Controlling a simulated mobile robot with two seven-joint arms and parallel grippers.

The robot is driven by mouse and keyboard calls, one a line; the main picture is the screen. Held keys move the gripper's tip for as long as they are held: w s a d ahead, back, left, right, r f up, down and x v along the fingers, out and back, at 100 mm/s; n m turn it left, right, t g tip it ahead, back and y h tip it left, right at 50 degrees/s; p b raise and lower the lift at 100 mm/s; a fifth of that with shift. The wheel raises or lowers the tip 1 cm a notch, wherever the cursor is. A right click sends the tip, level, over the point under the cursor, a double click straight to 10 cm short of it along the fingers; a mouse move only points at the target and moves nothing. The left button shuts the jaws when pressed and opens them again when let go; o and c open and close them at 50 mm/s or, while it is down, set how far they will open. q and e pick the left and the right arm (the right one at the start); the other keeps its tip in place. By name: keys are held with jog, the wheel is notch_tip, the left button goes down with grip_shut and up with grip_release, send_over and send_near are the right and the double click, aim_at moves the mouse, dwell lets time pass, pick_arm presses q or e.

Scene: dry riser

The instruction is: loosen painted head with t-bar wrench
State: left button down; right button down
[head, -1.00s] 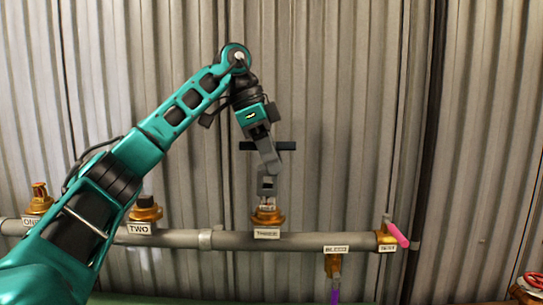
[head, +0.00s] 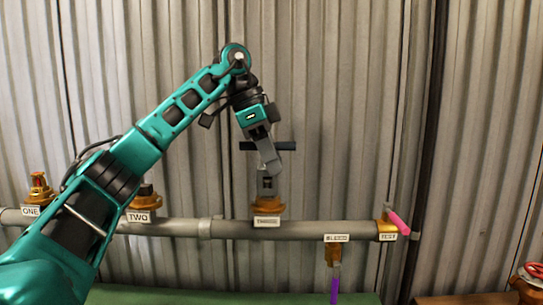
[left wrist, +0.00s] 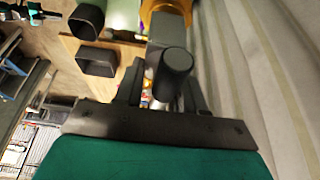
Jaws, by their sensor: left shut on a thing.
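The t-bar wrench has a dark crossbar (head: 284,146) and a grey shaft and socket (head: 267,186) pointing down. My left gripper (head: 269,160) is shut on the wrench near its crossbar. The wrench stands roughly upright over the brass fitting labelled THREE (head: 268,206), and its socket covers the head there. I cannot tell how deeply it is seated. In the left wrist view, the round dark end of the crossbar (left wrist: 175,66) shows between the fingers, with the brass fitting (left wrist: 163,6) beyond. My right gripper is not in view.
A grey horizontal pipe (head: 235,228) carries fittings labelled ONE (head: 40,195) and TWO (head: 144,201) at left. At right are a BLEED fitting with a purple handle (head: 335,288) and a TEST valve with a pink handle (head: 398,222). A corrugated wall (head: 340,100) stands close behind.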

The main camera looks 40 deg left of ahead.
pick_arm(q)
jog(key=shift+f, duration=0.35)
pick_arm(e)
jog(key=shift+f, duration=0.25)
pick_arm(q)
jog(key=n, duration=0.2)
jog(key=shift+a+r+n+t+y, duration=0.1)
jog(key=shift+n+t+y, duration=0.2)
jog(key=shift+t+y, duration=0.1)
jog(key=f+n+b, duration=0.1)
jog(key=b, duration=0.3)
jog(key=shift+w+n+y, duration=0.1)
jog(key=shift+n+y, duration=0.2)
jog(key=b, duration=0.3)
jog(key=shift+n, duration=0.3)
jog(key=shift+w+b, duration=0.1)
jog(key=shift+b, duration=0.5)
jog(key=b, duration=0.3)
jog(key=shift+n+b, duration=0.3)
jog(key=shift+b, duration=0.05)
jog(key=shift+r+y+b, duration=0.3)
jog(key=shift+b, duration=0.4)
jog(key=shift+r, duration=0.2)
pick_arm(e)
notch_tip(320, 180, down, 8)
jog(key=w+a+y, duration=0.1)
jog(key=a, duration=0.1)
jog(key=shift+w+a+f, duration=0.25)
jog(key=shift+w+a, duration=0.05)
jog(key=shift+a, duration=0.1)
